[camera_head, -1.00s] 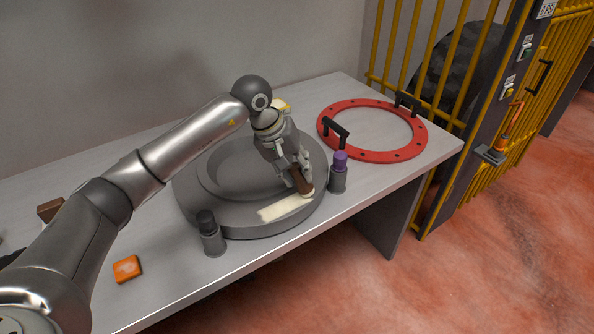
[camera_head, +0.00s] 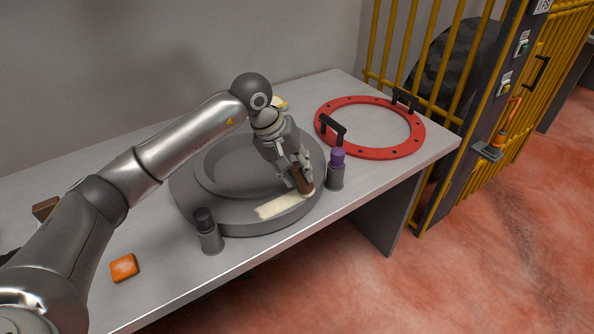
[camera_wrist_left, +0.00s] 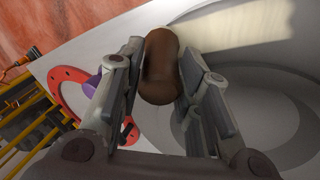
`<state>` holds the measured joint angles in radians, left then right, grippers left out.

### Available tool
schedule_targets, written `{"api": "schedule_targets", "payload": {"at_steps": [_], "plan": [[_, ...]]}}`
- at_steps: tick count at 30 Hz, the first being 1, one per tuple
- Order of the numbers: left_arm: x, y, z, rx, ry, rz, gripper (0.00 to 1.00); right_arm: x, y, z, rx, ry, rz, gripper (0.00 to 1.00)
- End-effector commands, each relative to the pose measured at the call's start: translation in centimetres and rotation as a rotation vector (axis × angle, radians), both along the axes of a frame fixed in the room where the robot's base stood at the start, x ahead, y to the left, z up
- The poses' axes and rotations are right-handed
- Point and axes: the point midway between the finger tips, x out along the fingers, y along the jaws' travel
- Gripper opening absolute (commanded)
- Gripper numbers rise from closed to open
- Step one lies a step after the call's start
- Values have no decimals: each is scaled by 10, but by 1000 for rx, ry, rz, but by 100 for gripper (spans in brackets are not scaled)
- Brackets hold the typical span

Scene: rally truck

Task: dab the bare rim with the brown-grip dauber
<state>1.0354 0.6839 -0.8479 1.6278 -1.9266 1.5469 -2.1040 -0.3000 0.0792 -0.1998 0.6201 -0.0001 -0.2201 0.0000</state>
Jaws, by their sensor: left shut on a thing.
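The brown-grip dauber (camera_head: 303,180) is held in my left gripper (camera_head: 297,172), which is shut on its brown grip. The grip also shows between the fingers in the left wrist view (camera_wrist_left: 160,66). The dauber's lower end is at the rim of the round grey wheel (camera_head: 190,203), at the right end of a cream-coloured strip (camera_head: 280,206) on that rim. Whether the tip touches the rim is hard to tell. The strip shows in the left wrist view (camera_wrist_left: 232,25) too. The rest of the visible rim is plain grey. My right gripper is not seen.
A purple-topped dark cylinder (camera_head: 336,172) stands close right of the dauber. A black-topped cylinder (camera_head: 208,232) stands at the wheel's front left. An orange block (camera_head: 124,268) lies front left. A red ring with black handles (camera_head: 372,153) lies at the table's right end.

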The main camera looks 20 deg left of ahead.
Motion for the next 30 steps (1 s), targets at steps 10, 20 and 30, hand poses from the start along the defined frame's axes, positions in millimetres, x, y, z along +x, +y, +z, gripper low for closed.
{"api": "schedule_targets", "payload": {"at_steps": [10, 20, 30], "plan": [[8, 10, -1, 0, -1, 1, 8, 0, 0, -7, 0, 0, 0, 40], [8, 10, 1, 1, 0, 1, 8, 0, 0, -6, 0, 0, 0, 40], [8, 10, 13, 1, 0, 1, 8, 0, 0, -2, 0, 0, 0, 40]]}}
